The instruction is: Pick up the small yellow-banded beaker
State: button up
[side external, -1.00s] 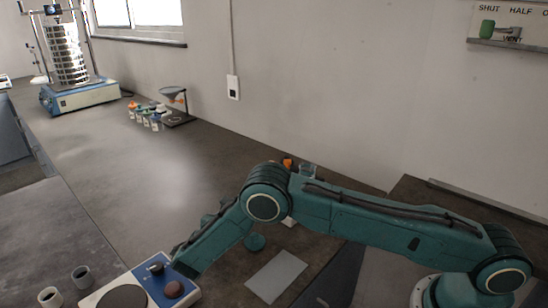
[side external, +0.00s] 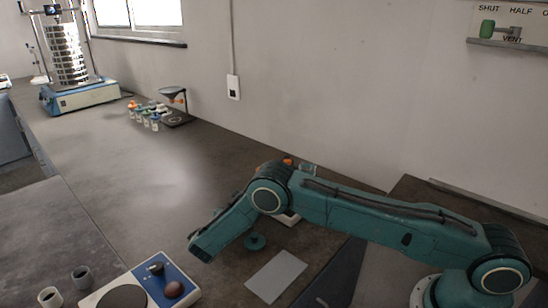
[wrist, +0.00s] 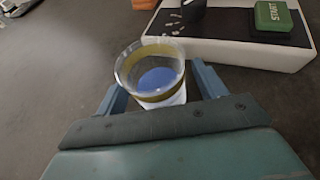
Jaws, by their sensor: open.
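The beaker (wrist: 149,75) is clear, with a yellow band around it and blue inside. In the wrist view it sits between the two blue fingers of my gripper (wrist: 160,88). The fingers are apart, one on each side of it, and its lower part is hidden by my gripper body. I cannot tell whether either finger touches it. In the side view the beaker does not show, and my gripper's fingers are not visible behind my arm.
In the wrist view a white box (wrist: 230,52) with a green START button (wrist: 274,17) stands just beyond the beaker. A grey sheet (side external: 276,277) lies near my arm.

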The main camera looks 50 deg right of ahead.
jog(key=shift+w+d+f, duration=0.1)
jog(key=shift+w+d, duration=0.05)
jog(key=shift+d, duration=0.1)
dwell(0.3)
jog(key=c, duration=1.1)
jog(key=shift+r, duration=0.3)
notch_tip(320, 180, up, 19)
jog(key=shift+r, duration=0.15)
dwell(1.3)
dwell(0.7)
